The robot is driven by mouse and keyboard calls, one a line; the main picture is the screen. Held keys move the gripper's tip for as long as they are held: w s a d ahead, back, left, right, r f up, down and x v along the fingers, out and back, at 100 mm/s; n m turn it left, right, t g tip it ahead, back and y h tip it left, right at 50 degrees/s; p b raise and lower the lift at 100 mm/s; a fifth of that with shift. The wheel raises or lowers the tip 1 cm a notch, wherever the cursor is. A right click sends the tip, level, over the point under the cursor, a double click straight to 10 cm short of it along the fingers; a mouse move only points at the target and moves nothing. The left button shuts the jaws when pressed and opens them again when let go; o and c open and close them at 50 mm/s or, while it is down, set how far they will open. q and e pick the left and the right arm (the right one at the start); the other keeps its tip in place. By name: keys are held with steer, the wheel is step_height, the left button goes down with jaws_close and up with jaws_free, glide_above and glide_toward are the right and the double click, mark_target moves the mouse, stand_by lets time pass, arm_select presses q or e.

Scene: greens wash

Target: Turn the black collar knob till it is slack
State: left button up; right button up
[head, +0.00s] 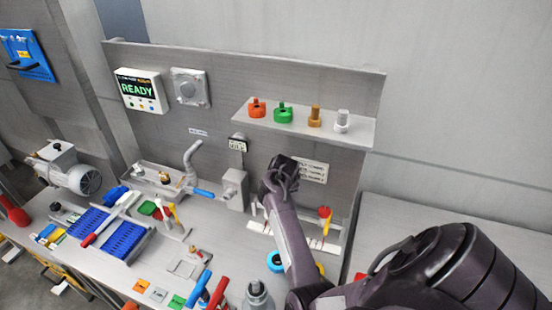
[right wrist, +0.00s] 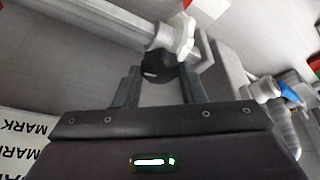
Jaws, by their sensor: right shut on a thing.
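My right gripper (head: 280,172) is at the back panel of the bench, just right of a grey box fitting (head: 234,188). In the right wrist view its two fingers (right wrist: 159,84) stand on either side of the black collar knob (right wrist: 158,68) and are shut on it. The knob sits below a white lobed fitting (right wrist: 176,38) on a pale pipe (right wrist: 110,22). In the head view my gripper hides the knob. Whether the collar is tight or slack cannot be told. My left gripper is not in view.
A shelf (head: 300,122) with coloured fittings is above my right gripper. A curved spout (head: 190,160) and a blue lever (head: 204,193) are to its left. A display reading READY (head: 140,90) hangs on the panel. Tools and blue racks (head: 122,240) crowd the bench's left.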

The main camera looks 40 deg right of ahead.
steer(key=shift+m, duration=0.6)
steer(key=o, duration=1)
steer(key=shift+h, duration=0.3)
steer(key=shift+r, duration=0.15)
steer(key=shift+v, duration=3.8)
